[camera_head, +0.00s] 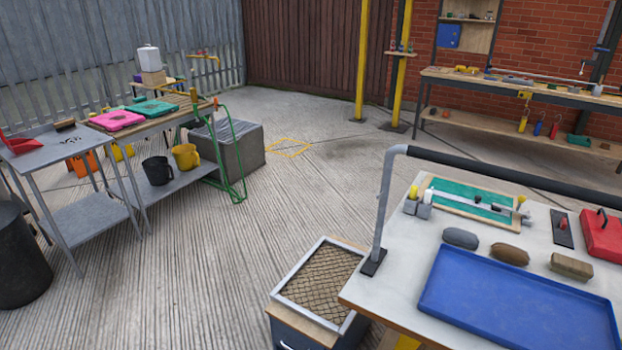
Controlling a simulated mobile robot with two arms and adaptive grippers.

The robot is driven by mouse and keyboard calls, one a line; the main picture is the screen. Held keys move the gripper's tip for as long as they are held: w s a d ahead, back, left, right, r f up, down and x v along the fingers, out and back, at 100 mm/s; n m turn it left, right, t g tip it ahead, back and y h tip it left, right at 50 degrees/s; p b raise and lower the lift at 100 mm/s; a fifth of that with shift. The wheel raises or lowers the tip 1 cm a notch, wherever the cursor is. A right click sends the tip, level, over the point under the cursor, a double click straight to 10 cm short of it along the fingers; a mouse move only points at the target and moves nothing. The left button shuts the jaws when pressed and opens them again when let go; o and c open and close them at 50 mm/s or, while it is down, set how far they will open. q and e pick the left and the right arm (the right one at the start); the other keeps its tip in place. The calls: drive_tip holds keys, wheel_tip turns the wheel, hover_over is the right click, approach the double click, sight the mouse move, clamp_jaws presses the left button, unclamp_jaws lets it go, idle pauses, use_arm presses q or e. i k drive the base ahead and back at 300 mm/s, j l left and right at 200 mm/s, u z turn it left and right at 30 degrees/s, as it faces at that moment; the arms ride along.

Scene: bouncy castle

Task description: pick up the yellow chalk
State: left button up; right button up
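A small yellow upright piece (413,191), which looks like the yellow chalk, stands in a small grey block (410,206) near the far left corner of the right-hand table (400,272). A similar white piece (428,196) stands in another grey block just to its right. The lower part of the yellow piece is hidden in or behind its block. Neither of my grippers is in view.
A grey post (384,205) with a black bar (480,173) rises at this table's left edge. A blue tray (520,305), a green board (470,203) and a red box (602,235) lie on the table. Open concrete floor (250,250) lies left, before metal tables.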

sight(413, 189)
drive_tip(key=i+j+u, duration=0.2)
drive_tip(key=u, duration=0.25)
drive_tip(key=i+j+u, duration=0.3)
drive_tip(key=u, duration=0.15)
drive_tip(key=i+j+u, duration=0.1)
drive_tip(key=i+u, duration=0.15)
drive_tip(key=u, duration=0.2)
drive_tip(key=i+u, duration=0.3)
drive_tip(key=u, duration=0.15)
drive_tip(key=i+z, duration=0.15)
drive_tip(key=i, duration=0.35)
drive_tip(key=i+j+z, duration=0.2)
drive_tip(key=i, duration=0.3)
drive_tip(key=i+j+z, duration=0.15)
drive_tip(key=i, duration=0.35)
drive_tip(key=i+l+z, duration=0.25)
drive_tip(key=z, duration=0.15)
drive_tip(key=i+l+z, duration=0.15)
drive_tip(key=i+z, duration=0.7)
drive_tip(key=i+j+z, duration=0.1)
drive_tip(key=i+z, duration=0.3)
drive_tip(key=i+j+z, duration=0.15)
drive_tip(key=z, duration=0.3)
drive_tip(key=i+j, duration=0.05)
drive_tip(key=i, duration=0.05)
